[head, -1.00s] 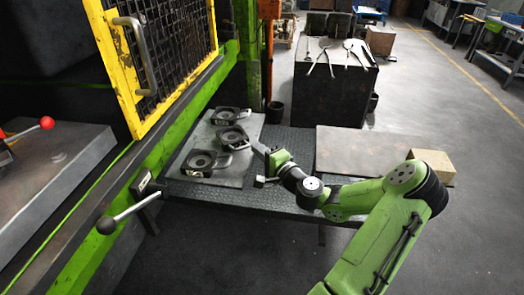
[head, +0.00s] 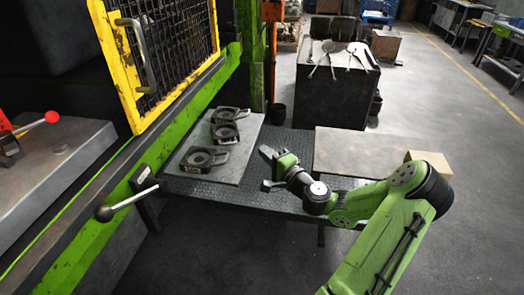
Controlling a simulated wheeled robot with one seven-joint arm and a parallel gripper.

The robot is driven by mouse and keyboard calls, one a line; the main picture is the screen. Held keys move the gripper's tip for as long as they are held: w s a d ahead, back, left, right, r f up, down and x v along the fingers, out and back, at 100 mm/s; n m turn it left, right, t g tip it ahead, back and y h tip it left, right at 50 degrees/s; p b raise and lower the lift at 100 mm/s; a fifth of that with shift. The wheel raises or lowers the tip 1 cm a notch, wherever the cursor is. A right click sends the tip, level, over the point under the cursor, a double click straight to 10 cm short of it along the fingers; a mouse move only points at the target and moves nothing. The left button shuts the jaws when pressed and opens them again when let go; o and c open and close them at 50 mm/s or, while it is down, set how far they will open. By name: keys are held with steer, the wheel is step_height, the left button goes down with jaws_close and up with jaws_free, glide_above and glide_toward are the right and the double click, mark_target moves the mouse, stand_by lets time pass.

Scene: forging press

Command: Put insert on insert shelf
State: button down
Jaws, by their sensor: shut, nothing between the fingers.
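Three dark inserts, each a round ring in a block with a side handle, lie in a row on a flat grey plate: the near insert (head: 203,158), the middle insert (head: 224,132) and the far insert (head: 230,114). The grey plate (head: 231,175) lies on a dark textured table. My gripper (head: 267,169) is to the right of the near insert, over the dark table top, apart from the inserts. It is shut and holds nothing. I cannot tell which surface is the insert shelf.
A second flat plate (head: 350,145) is to the right of my gripper, with a tan block (head: 430,160) at its right end. The press's yellow mesh guard (head: 165,45) and lever (head: 130,202) are at left. A dark cabinet with tools (head: 335,95) stands behind.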

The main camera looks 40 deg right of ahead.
steer(key=s+a, duration=0.1)
steer(key=s, duration=0.5)
steer(key=shift+s+f, duration=0.15)
